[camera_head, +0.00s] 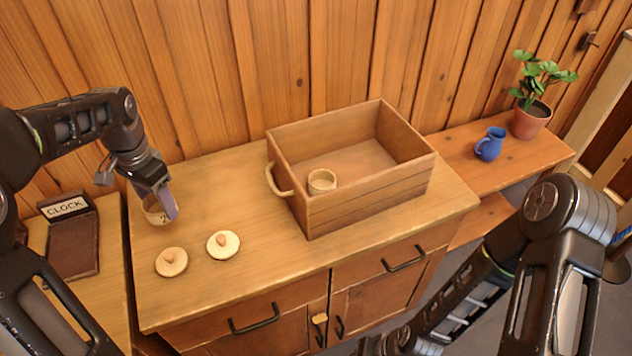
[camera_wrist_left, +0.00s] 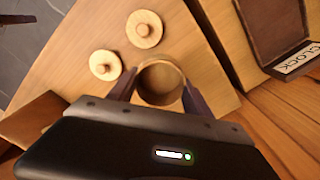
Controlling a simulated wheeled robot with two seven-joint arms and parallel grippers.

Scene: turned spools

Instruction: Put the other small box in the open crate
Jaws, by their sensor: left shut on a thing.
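The open crate (camera_head: 370,207) is a wooden box with a rope-like handle on its left side, standing on the cabinet top. One small round wooden box (camera_head: 322,181) without a lid sits inside it, near the left. The other small round box (camera_head: 155,211) is at the cabinet's left, between the fingers of my left gripper (camera_head: 162,204). My left gripper is shut on it; the left wrist view shows its open, empty inside (camera_wrist_left: 160,83) between both fingers. I cannot tell whether it touches the cabinet top. My right arm shows at the lower right, but its gripper is not identifiable.
Two round knobbed lids, one (camera_head: 171,262) left and one (camera_head: 223,244) right, lie on the cabinet top in front of the held box. A clock sign (camera_head: 64,208) stands at the left. A blue jug (camera_head: 490,145) and potted plant (camera_head: 530,119) stand on the right shelf.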

